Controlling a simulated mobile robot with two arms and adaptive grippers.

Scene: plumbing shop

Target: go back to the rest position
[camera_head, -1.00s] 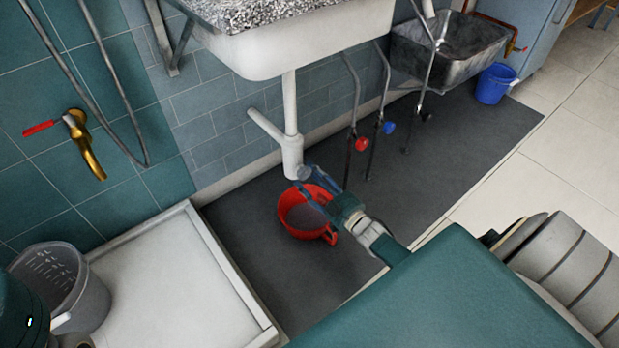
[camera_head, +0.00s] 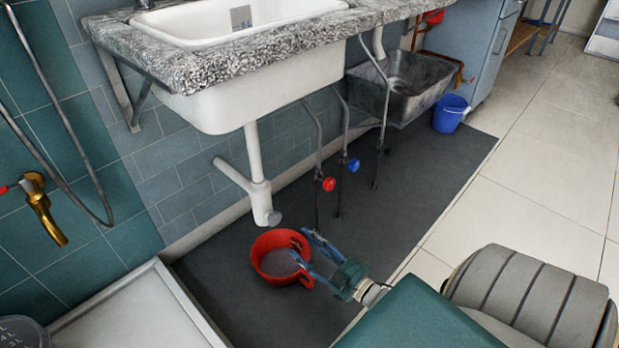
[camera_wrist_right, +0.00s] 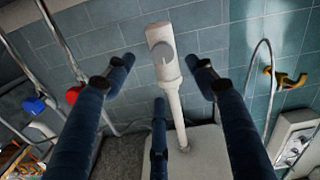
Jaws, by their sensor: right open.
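My right gripper (camera_head: 304,246) is open, its blue fingers spread and empty. In the head view it shows against the right rim of a red pot (camera_head: 257,262) that stands on the dark floor mat. The pot's handle shows just below the fingers. In the right wrist view the open fingers (camera_wrist_right: 160,80) point toward the white drain pipe (camera_wrist_right: 169,68), with nothing between them; I cannot tell the exact gap. My left gripper is in neither view.
A white sink (camera_head: 215,102) in a speckled counter (camera_head: 205,65) hangs above. Thin pipes with a red valve (camera_head: 328,184) and a blue valve (camera_head: 353,165) stand behind the gripper. A metal basin (camera_head: 400,85) and blue bucket (camera_head: 450,113) are farther back.

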